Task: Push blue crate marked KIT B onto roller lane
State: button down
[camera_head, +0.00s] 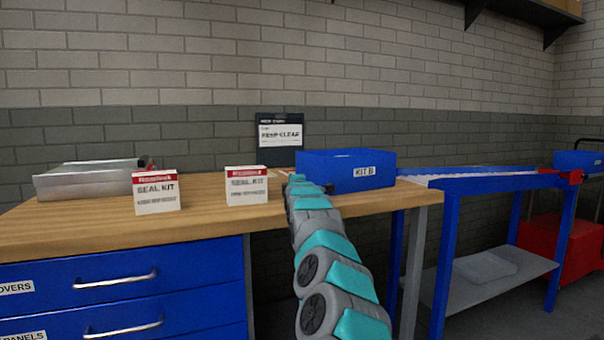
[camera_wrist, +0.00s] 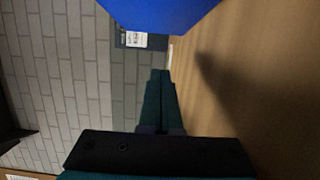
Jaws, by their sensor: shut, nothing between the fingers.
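The blue crate marked KIT B (camera_head: 338,172) stands upright on the right end of the wooden bench top, its label facing me. The roller lane (camera_head: 478,178), with a blue frame, begins just right of the bench end. My gripper (camera_head: 296,179) is at the crate's left front side in the head view, its tip partly hidden by my arm. In the wrist view my gripper (camera_wrist: 161,74) has its fingers together and empty, beside the blue crate (camera_wrist: 165,12) at the top edge. I cannot tell whether they touch.
Two white SEAL KIT boxes (camera_head: 156,192) (camera_head: 246,186) stand on the bench (camera_head: 100,228) left of my arm. A metal tray (camera_head: 88,180) lies farther left. A dark sign (camera_head: 280,138) stands behind. A red cart (camera_head: 568,248) is at far right.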

jog(key=shift+w+r+p, duration=0.3)
jog(key=shift+w+p, duration=0.4)
jog(key=shift+w, duration=0.2)
jog(key=shift+w+f+p, duration=0.25)
jog(key=shift+w+p, duration=0.2)
jog(key=shift+w, duration=0.2)
jog(key=shift+w+r+p, duration=0.2)
jog(key=shift+w+p, duration=0.25)
jog(key=shift+w, duration=0.15)
jog(key=shift+w+a+f+p, duration=0.1)
jog(key=shift+w+f+p, duration=0.1)
jog(key=shift+w, duration=0.15)
jog(key=shift+w+f+p, duration=0.1)
jog(key=shift+w+p, duration=0.1)
jog(key=shift+w, duration=0.15)
jog(key=shift+w+d, duration=0.25)
jog(key=shift+d, duration=0.65)
jog(key=shift+w+d, duration=0.25)
jog(key=shift+d, duration=0.6)
